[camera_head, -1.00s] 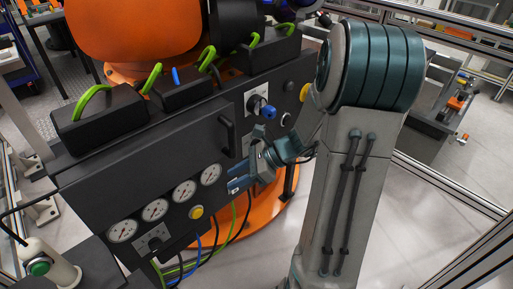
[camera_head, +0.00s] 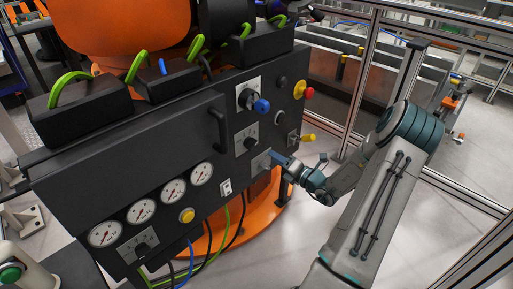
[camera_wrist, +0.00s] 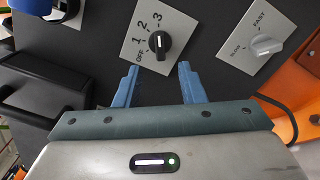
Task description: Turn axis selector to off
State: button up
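The axis selector is a black rotary knob (camera_wrist: 158,43) on a light plate marked OFF, 1, 2 and 3 in the wrist view. Its white pointer line appears to point toward the 3. In the head view the knob (camera_head: 247,140) sits on the dark panel, below the knob with the blue part. My gripper (camera_wrist: 158,66) is open, its two blue fingers apart and empty. The fingertips lie below the knob in the wrist view, with no visible contact. In the head view my gripper (camera_head: 276,157) is at the panel's lower right, partly covering a neighbouring plate.
A grey SLOW/FAST knob (camera_wrist: 264,44) is close on the right in the wrist view. A black handle (camera_head: 217,129) juts out left of the selector. A knob with a blue part (camera_head: 260,105), a red emergency stop (camera_head: 308,92) and a yellow knob (camera_head: 308,137) are nearby.

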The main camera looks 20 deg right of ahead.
aim_at(255, 145)
jog(key=b+x, duration=0.1)
jog(key=x, duration=0.9)
jog(key=shift+f, duration=0.1)
grip_shut()
